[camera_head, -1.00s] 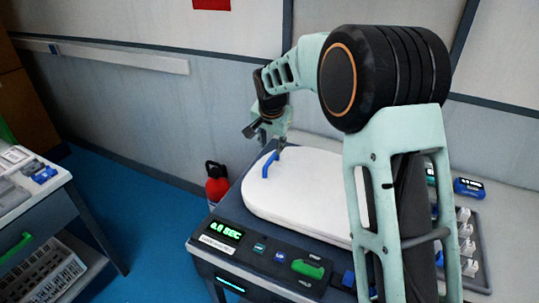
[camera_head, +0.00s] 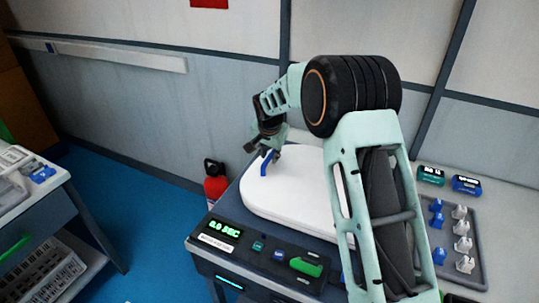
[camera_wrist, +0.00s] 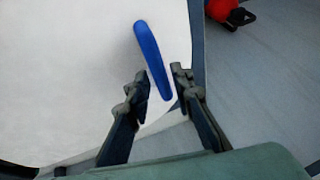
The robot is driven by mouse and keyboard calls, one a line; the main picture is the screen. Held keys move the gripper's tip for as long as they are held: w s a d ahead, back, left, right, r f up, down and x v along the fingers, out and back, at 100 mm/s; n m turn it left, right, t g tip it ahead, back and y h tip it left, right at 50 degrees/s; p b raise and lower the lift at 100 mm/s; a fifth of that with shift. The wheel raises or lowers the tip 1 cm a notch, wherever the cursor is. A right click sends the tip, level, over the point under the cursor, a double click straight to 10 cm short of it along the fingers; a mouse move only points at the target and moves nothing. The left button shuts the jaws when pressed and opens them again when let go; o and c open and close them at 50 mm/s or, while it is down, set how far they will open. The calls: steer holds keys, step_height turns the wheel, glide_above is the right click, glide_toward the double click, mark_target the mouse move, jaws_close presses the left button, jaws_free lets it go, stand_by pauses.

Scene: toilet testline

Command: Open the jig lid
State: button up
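The jig lid (camera_head: 290,195) is a white, rounded panel lying closed on the dark test bench; it fills the left of the wrist view (camera_wrist: 60,70). A blue handle (camera_head: 265,163) stands at its far left end. My gripper (camera_head: 268,152) is at that handle. In the wrist view my gripper (camera_wrist: 163,85) is open, one finger on each side of the blue handle (camera_wrist: 152,60), with a gap visible between the fingers and the handle. My arm hides the right part of the lid in the head view.
The bench front has a control panel (camera_head: 260,250) with a green display and a green button. A tray (camera_head: 477,255) of blue and white parts sits at right. A red extinguisher-like object (camera_head: 214,186) stands left of the bench. A second bench (camera_head: 50,210) is at far left.

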jaws_close()
steer(key=shift+r, duration=0.1)
